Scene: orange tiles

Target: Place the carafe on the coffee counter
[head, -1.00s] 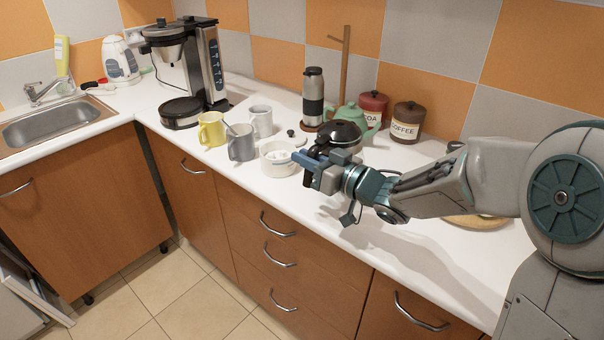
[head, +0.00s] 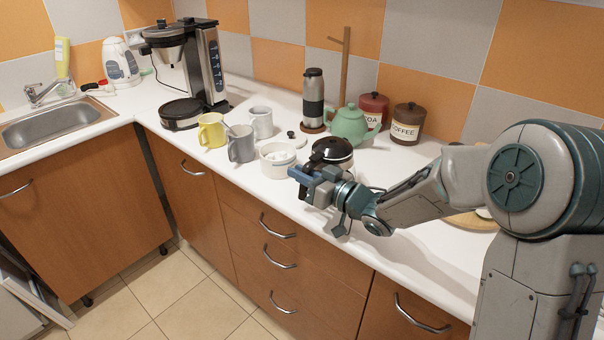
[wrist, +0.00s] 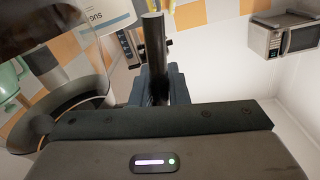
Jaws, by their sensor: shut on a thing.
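The carafe (head: 333,150) has a dark lid and a glass body with a shiny band. It is over the white counter (head: 420,262), right of the white bowl and in front of the green teapot. I cannot tell whether its base touches the counter. My gripper (head: 308,180) is at its near side, shut on its black handle. In the wrist view the handle (wrist: 154,48) stands between the jaws of my gripper (wrist: 157,88), and the clear glass of the carafe (wrist: 60,58) fills the left side. My gripper hides part of the carafe's lower body in the head view.
A white bowl (head: 277,160), grey mug (head: 241,144), white mug (head: 261,122) and yellow mug (head: 212,130) stand to the left. The coffee machine (head: 187,70) is farther left. The teapot (head: 349,124), flask (head: 313,98) and canisters (head: 407,124) stand behind. Counter right of the carafe is partly clear.

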